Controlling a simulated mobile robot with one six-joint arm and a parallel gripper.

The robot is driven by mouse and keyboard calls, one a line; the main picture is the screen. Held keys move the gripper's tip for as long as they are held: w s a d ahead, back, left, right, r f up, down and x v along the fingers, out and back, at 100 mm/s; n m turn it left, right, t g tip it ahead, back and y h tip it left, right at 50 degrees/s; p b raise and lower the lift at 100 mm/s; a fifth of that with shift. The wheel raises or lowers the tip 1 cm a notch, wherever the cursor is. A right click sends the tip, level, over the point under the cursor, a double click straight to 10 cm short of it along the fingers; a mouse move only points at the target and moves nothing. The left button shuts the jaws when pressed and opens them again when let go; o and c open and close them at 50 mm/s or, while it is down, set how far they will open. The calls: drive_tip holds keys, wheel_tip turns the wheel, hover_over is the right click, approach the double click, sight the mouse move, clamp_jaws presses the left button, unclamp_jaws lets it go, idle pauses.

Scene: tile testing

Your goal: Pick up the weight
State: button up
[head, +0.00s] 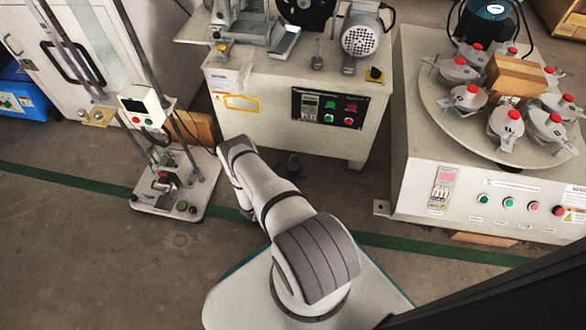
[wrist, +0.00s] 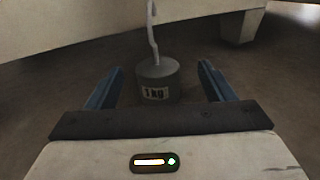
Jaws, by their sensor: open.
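The weight (wrist: 158,84) is a dark grey cylinder with a "1 kg" label and a thin pale rod or hook rising from its top. It stands upright on the floor in the wrist view. My gripper (wrist: 161,68) is open, with one blue finger to the left of the weight and one to the right. Gaps show between the weight and both fingers. In the head view my arm reaches down toward the floor in front of the middle machine. I cannot make out the weight or the fingers clearly there.
A white machine (head: 260,120) stands just behind the arm, with its leg (wrist: 240,27) right of the weight. A test stand (head: 185,195) is to the left. A machine with a round turntable (head: 435,100) is to the right. Open floor (head: 90,250) lies front left.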

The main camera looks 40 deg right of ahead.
sight(292, 165)
drive_tip(key=x, duration=0.1)
drive_tip(key=b+x, duration=0.2)
drive_tip(key=x, duration=0.1)
drive_tip(key=shift+w+f, duration=0.25)
drive_tip(key=shift+f, duration=0.1)
drive_tip(key=shift+w+d+r, duration=0.1)
drive_tip(key=shift+d+r, duration=0.05)
drive_tip(key=shift+d, duration=0.25)
drive_tip(key=shift+r, duration=0.1)
clamp_jaws()
